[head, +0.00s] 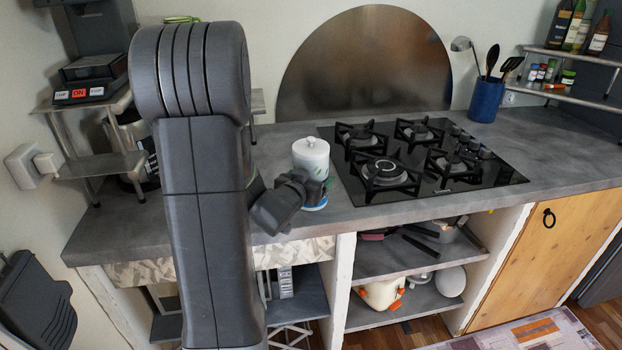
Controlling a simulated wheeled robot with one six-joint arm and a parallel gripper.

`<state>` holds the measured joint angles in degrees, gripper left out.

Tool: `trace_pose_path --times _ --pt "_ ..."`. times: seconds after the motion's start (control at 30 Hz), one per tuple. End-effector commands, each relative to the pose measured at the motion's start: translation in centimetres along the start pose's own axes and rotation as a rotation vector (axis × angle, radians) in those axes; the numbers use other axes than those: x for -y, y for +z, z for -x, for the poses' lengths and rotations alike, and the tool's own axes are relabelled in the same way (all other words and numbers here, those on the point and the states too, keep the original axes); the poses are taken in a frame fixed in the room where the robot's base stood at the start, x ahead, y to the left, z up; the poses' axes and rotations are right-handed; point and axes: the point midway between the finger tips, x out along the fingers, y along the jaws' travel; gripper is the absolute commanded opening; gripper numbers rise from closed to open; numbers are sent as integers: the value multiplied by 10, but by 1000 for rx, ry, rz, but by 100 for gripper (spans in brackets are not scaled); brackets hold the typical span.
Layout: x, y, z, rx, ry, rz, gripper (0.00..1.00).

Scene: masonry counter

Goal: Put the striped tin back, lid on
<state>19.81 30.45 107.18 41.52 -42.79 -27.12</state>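A pale cylindrical tin (311,158) with greenish marks stands upright near the front of the counter, left of the hob. A white lid with a small knob is on its top. A blue band shows at its foot; I cannot tell whether this is part of the tin or something under it. My gripper (310,187) is at the front of the tin's lower half, and my arm comes in from the left. The gripper hides part of the tin's side. The fingers are too dark and overlapped to show whether they grip it.
A black gas hob (420,160) lies close on the right. The grey counter (345,212) is clear in front of the hob.

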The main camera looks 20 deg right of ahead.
Motion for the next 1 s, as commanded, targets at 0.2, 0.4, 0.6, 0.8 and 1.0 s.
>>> trace_pose_path --times 0.2,0.4,0.6,0.8,1.0 --pt "0 2 0 0 0 0 100" --pt "0 0 0 0 0 0 100" --pt "1 -2 19 -2 -2 0 100" --pt "1 -2 61 -2 -3 -1 100" --pt "1 -2 98 -1 -3 0 100"
